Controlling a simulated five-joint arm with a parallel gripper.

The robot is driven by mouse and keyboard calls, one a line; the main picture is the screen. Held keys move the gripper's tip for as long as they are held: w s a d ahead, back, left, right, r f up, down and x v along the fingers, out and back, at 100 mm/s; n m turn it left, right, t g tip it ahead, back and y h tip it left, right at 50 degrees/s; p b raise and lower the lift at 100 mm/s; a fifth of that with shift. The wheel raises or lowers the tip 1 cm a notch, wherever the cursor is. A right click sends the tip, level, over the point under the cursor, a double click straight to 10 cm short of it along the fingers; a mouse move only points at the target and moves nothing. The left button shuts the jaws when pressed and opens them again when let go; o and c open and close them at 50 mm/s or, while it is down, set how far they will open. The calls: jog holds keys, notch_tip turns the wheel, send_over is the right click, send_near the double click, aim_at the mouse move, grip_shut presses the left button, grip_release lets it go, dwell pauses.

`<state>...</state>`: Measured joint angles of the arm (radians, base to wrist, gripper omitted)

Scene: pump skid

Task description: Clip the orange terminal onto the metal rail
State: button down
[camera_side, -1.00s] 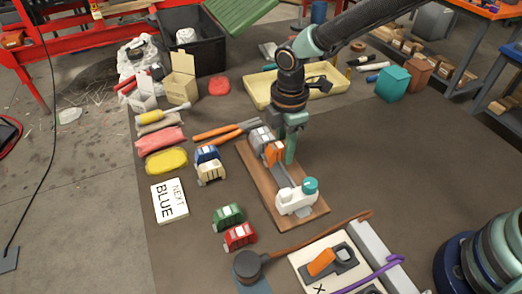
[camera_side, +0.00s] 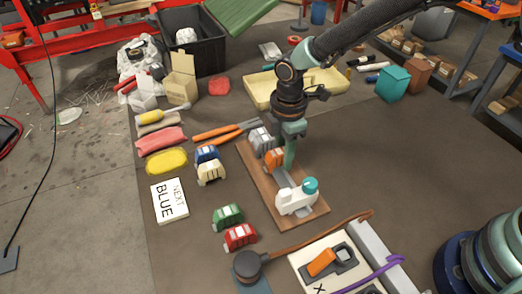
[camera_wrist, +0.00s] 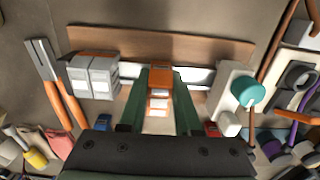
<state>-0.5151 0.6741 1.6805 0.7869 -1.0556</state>
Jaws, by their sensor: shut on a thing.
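The orange terminal (camera_side: 274,158) is between the fingers of my gripper (camera_side: 287,155), which is shut on it. In the wrist view the terminal (camera_wrist: 159,88) shows between the two green fingers, in front of the metal rail (camera_wrist: 200,76). The rail (camera_side: 283,178) runs along a brown wooden board (camera_side: 255,180). Grey terminals (camera_side: 261,139) sit on the rail at its far end, left of the orange one in the wrist view. A white block with a teal knob (camera_side: 297,198) stands at the near end. I cannot tell whether the orange terminal touches the rail.
Blue (camera_side: 207,154), cream (camera_side: 211,172), green (camera_side: 227,217) and red (camera_side: 240,237) terminals lie left of the board. A card reading NEXT BLUE (camera_side: 170,200) lies further left. Pliers (camera_side: 226,131) lie near the far end. The mat right of the board is clear.

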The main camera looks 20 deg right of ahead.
jog(key=shift+f, duration=0.95)
dwell(1.1)
jog(key=c, duration=0.5)
grip_release()
notch_tip(320, 180, up, 11)
jog(key=shift+r, duration=0.7)
jog(key=s+d+r+m+t, duration=0.2)
jog(key=s+d+r+m, duration=0.1)
jog(key=d+m, duration=0.3)
jog(key=s+d+r+m+t, duration=0.1)
jog(key=s+d+r+m, duration=0.3)
jog(key=d, duration=0.5)
jog(key=s+d+r+m+t, duration=0.2)
jog(key=s+d+r+m, duration=0.1)
jog(key=d+m, duration=0.4)
jog(key=shift+s+d+r+m+t, duration=0.2)
jog(key=shift+s+m+t, duration=0.15)
jog(key=shift+m, duration=0.15)
